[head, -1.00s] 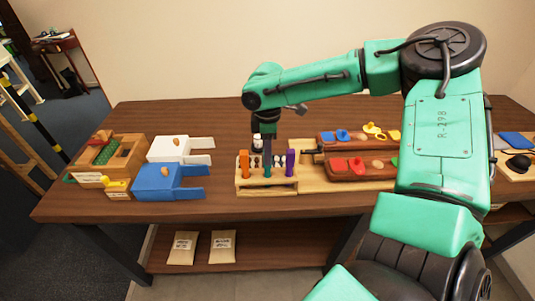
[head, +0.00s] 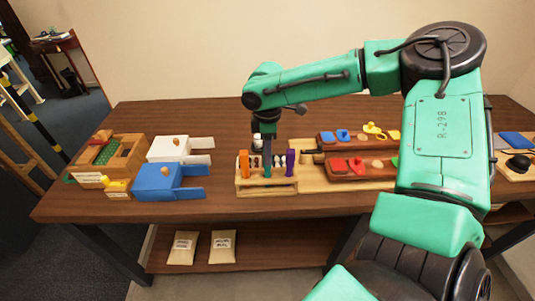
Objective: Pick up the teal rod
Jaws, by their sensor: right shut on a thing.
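The teal rod (head: 267,168) stands upright in the middle of a small wooden rack (head: 266,183), between an orange rod (head: 244,164) and a purple rod (head: 290,163). My right gripper (head: 268,150) points down from above and is shut on the upper part of the teal rod. The rod's lower end is still within the rack. The fingers are small and dark, and they hide the rod's top. My left gripper is not in view.
A blue box (head: 160,182) and a white box (head: 174,150) stand left of the rack. A wooden tray (head: 345,172) with coloured pieces lies to the right. A green-lined wooden box (head: 122,152) is far left. The table's front strip is clear.

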